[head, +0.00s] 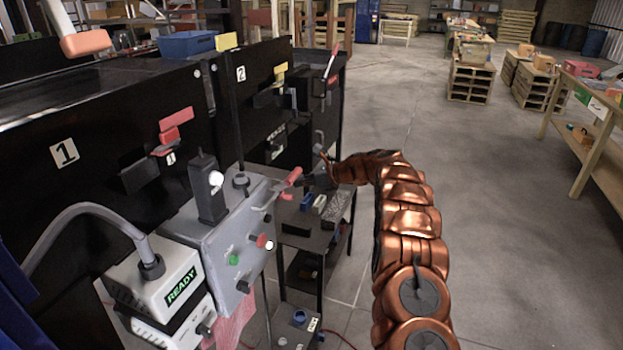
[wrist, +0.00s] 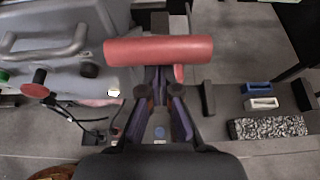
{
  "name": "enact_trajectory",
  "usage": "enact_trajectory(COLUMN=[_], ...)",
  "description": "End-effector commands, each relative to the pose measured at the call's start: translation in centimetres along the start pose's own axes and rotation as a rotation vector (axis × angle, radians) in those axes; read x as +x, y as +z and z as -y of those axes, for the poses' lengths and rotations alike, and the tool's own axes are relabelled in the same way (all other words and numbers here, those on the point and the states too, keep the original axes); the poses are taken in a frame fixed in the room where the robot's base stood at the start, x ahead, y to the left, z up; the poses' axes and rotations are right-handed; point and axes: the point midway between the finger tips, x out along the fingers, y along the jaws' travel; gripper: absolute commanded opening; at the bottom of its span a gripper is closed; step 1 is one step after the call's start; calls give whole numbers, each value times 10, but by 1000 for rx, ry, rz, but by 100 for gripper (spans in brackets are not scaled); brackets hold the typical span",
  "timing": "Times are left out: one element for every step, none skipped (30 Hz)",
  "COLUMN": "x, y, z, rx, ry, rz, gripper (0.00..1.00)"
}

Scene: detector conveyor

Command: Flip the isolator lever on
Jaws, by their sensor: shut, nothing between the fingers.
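The isolator lever has a red cylindrical grip (head: 290,180) on the side of a grey control box (head: 222,245). In the wrist view the red grip (wrist: 158,51) lies crosswise near the top centre. My gripper (head: 312,181) is at the right of the lever, very near its red grip. In the wrist view my gripper's dark fingers (wrist: 158,80) are shut and empty. They point up the picture to the lower edge of the red grip, which hides their tips. I cannot tell whether they touch it.
The box carries a green button (head: 233,260), a red knob (head: 261,241) and a metal handle. A READY display unit (head: 180,287) stands at its left. A dark table (head: 312,235) with small parts lies below my gripper. The floor at right is open.

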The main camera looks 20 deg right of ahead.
Motion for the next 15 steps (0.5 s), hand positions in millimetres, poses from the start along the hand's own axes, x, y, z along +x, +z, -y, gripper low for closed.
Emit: enact_trajectory(x=[2, 3, 5, 6, 7, 8, 9, 10, 10, 11, 11, 11, 12, 12, 12], y=[6, 8, 10, 11, 12, 14, 15, 16, 17, 18, 18, 19, 20, 21, 22], z=[-2, -3, -5, -5, -6, -7, -7, -8, -8, -8, -8, -9, -9, -9, -9], rx=[-2, -3, -4, -5, -6, -7, -7, -8, -9, -10, -10, -11, -12, -12, -13], ry=[4, 6, 8, 10, 11, 12, 12, 13, 14, 14, 14, 14, 14, 14, 14], rz=[0, 0, 1, 1, 1, 2, 3, 3, 4, 5, 6, 6, 7, 8, 9], gripper=[0, 0, 0, 0, 0, 0, 0, 0, 0, 0, 0, 0, 0, 0, 0])
